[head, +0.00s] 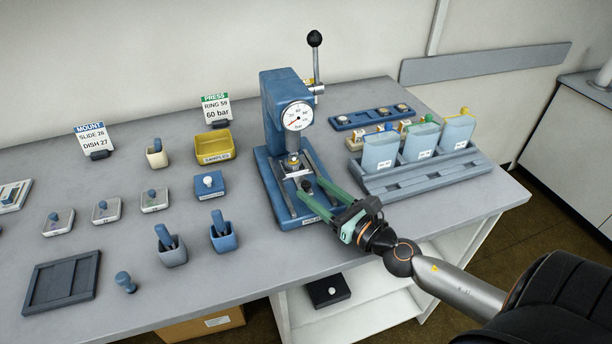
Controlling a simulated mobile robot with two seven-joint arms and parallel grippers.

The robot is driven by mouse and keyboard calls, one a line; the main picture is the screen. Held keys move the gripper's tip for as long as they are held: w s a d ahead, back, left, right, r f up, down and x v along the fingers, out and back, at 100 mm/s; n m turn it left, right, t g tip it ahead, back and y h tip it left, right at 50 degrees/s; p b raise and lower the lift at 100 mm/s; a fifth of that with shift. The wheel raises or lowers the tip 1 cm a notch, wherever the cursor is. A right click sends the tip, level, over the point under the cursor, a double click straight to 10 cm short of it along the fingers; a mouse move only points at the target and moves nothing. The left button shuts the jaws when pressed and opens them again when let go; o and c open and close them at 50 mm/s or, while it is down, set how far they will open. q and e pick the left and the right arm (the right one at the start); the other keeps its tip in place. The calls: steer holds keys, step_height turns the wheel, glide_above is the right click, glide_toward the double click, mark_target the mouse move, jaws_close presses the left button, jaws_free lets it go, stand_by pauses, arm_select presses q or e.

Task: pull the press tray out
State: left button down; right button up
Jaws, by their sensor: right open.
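The blue press (275,112) stands upright on the bench, with a round gauge on its front and a lever with a black ball on top. Its press tray (293,170) is a light metal plate between two rails on the blue base, under the press head. A small dark knob (306,185) shows at the tray's front. My right gripper (311,191) has green fingers, reaches in from the lower right and is open, with its fingertips close around the knob. Whether they touch it I cannot tell. My left gripper is not in view.
Right of the press stands a grey rack (420,175) with several blue pouches, close to my right arm. Behind it lies a blue strip (372,117) with round pieces. Left are a yellow bin (214,146) and a blue box (210,187).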

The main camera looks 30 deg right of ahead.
mark_target(309, 186)
steer(key=shift+w+a+p, duration=0.15)
steer(key=shift+w+p, duration=0.1)
steer(key=shift+w, duration=0.7)
steer(key=shift+w+a+p, duration=0.15)
steer(key=shift+w+p, duration=0.05)
steer(key=shift+w, duration=0.7)
steer(key=shift+c, duration=0.4)
jaws_close()
